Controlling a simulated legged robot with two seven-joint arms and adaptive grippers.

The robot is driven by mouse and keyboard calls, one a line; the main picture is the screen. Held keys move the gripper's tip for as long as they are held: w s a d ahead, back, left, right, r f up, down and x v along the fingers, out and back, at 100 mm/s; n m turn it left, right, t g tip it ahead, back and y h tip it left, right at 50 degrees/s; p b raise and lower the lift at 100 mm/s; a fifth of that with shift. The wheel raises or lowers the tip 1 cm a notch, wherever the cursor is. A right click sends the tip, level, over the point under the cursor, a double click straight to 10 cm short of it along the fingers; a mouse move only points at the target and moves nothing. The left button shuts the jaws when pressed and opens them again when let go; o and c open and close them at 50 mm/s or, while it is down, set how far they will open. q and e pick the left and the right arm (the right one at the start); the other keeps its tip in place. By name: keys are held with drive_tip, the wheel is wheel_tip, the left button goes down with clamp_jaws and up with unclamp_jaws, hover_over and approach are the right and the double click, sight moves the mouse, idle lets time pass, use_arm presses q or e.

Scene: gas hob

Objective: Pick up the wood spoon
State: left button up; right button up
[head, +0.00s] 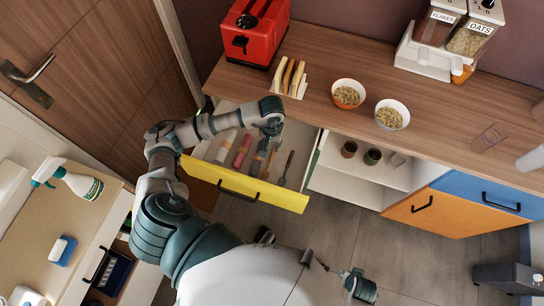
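A thin brown spoon-shaped utensil (287,167), which looks like the wood spoon, lies at the right side of the open yellow-fronted drawer (240,186). My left arm reaches over the drawer from the left. My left gripper (271,143) points down into the drawer, just left of and above the spoon's upper end. Its fingers are too small and dark to show whether they are open, and I see no clear contact with the spoon. My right gripper (360,287) is low over the floor, far from the drawer, its fingers unclear.
Other utensils, including a red-handled one (242,151), lie left of the spoon. The wooden counter (330,115) overhangs the drawer's back, with a red toaster (252,32), toast rack (288,78) and two bowls on it. An open cabinet (340,180) stands right of the drawer.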

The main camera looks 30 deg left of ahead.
sight(272, 155)
use_arm(q)
wheel_tip(272, 155, down, 7)
drive_tip(key=shift+s+f+b, duration=0.1)
drive_tip(key=shift+f+b, duration=0.05)
drive_tip(key=shift+b, duration=0.15)
drive_tip(key=shift+f, duration=0.2)
clamp_jaws()
use_arm(e)
drive_tip(key=shift+s+r, duration=0.25)
drive_tip(key=shift+r, duration=0.65)
